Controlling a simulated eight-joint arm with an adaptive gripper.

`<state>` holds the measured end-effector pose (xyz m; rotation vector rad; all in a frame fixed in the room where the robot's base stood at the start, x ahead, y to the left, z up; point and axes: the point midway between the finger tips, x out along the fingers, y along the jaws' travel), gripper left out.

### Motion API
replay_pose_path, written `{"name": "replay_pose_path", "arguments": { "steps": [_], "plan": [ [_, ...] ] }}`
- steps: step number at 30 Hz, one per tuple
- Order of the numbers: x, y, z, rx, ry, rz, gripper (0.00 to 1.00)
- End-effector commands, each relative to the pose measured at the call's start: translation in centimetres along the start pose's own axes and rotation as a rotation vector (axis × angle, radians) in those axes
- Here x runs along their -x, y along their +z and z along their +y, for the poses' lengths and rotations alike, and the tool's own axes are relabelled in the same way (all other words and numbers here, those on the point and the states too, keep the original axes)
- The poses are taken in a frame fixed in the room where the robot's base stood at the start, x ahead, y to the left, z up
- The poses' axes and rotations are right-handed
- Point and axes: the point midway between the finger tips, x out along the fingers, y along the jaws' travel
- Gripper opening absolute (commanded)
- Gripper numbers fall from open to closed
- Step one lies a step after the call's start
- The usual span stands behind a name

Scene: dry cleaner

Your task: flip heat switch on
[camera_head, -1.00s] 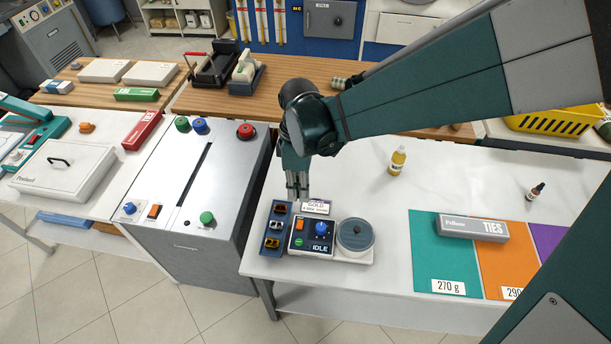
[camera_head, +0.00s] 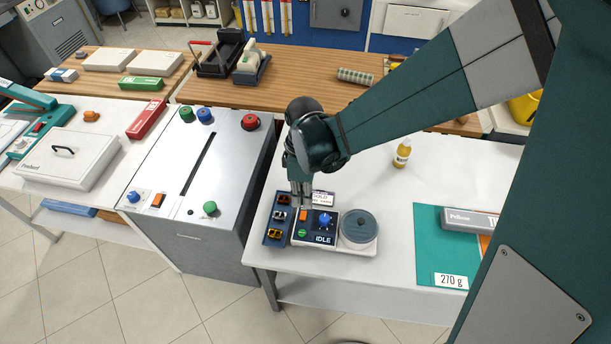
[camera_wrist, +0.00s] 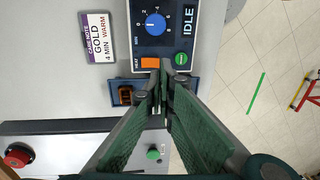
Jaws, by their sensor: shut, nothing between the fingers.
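The heat switch (camera_wrist: 151,63) is a small orange rocker marked HEAT on the dark panel (camera_wrist: 167,40) of a small machine. The panel also has a blue dial (camera_wrist: 155,24), a green button (camera_wrist: 181,59) and a display reading IDLE. My gripper (camera_wrist: 163,66) is shut and empty, with its fingertips right beside the switch and partly over its edge; I cannot tell whether they touch. In the head view my gripper (camera_head: 302,204) points down at the panel's upper left corner, just above the orange switch (camera_head: 303,216). How the switch is tilted is too small to tell.
A blue tray (camera_head: 266,238) with small clips adjoins the panel's left, and a round grey lidded pot (camera_head: 359,226) its right. A care note reading GOLD, 4 MIN WARM (camera_wrist: 98,38) stands behind. A grey cabinet (camera_head: 200,250) with another orange switch (camera_head: 158,201) is farther left.

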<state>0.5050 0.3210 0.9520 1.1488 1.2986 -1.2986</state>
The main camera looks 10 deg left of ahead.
Motion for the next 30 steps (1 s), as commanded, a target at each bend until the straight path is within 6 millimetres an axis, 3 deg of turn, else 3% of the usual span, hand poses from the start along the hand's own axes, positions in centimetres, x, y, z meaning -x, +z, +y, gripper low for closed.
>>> {"name": "replay_pose_path", "arguments": {
  "steps": [15,30],
  "plan": [
    [-5.8,0.0,0.0,0.0,0.0,0.0,0.0],
    [-6.8,0.0,0.0,0.0,0.0,0.0,0.0]
  ]
}}
